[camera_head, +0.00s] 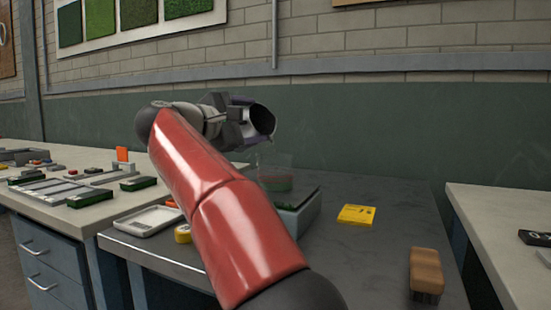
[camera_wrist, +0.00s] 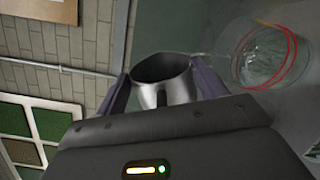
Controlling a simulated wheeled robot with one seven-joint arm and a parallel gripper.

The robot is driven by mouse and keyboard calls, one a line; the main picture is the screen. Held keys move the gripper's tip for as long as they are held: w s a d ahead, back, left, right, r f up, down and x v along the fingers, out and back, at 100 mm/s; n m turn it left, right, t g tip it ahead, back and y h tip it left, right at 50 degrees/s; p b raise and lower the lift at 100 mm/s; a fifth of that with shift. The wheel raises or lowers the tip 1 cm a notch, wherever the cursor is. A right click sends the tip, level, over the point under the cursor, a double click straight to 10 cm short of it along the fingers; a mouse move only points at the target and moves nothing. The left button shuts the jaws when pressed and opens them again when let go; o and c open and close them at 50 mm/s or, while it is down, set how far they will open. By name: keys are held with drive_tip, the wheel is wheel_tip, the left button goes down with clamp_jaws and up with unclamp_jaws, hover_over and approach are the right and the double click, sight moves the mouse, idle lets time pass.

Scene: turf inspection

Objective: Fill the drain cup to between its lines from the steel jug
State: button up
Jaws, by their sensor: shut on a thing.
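My gripper (camera_head: 238,122) is shut on the steel jug (camera_head: 263,121), up above the dark bench. The jug is tipped over, its dark mouth facing right. In the wrist view my gripper's two fingers (camera_wrist: 163,78) clasp the jug (camera_wrist: 178,90) from both sides. A thin pale streak runs from the jug's lip toward the cup. The level in the cup is too unclear to tell.
A white tray (camera_head: 150,221) and yellow tape roll (camera_head: 183,234) lie left. Pale benches flank the dark bench (camera_head: 365,260).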

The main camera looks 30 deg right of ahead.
drive_tip(key=shift+r, duration=0.2)
drive_tip(key=shift+w+a+f+n+p, duration=0.1)
drive_tip(key=shift+w+f+n+p, duration=0.1)
drive_tip(key=shift+n+p, duration=0.45)
drive_tip(key=n, duration=0.1)
drive_tip(key=w+f+n, duration=0.1)
drive_tip(key=f+n, duration=0.1)
drive_tip(key=n, duration=0.1)
drive_tip(key=shift+w+a, duration=0.15)
drive_tip(key=shift+a, duration=0.1)
drive_tip(key=shift+w+a+f+n, duration=0.25)
drive_tip(key=shift+w+n, duration=0.15)
drive_tip(key=shift+n, duration=0.1)
drive_tip(key=shift+w+a+f+n, duration=0.1)
drive_tip(key=shift+w+f+n, duration=0.15)
drive_tip(key=shift+w+n, duration=0.2)
idle(0.4)
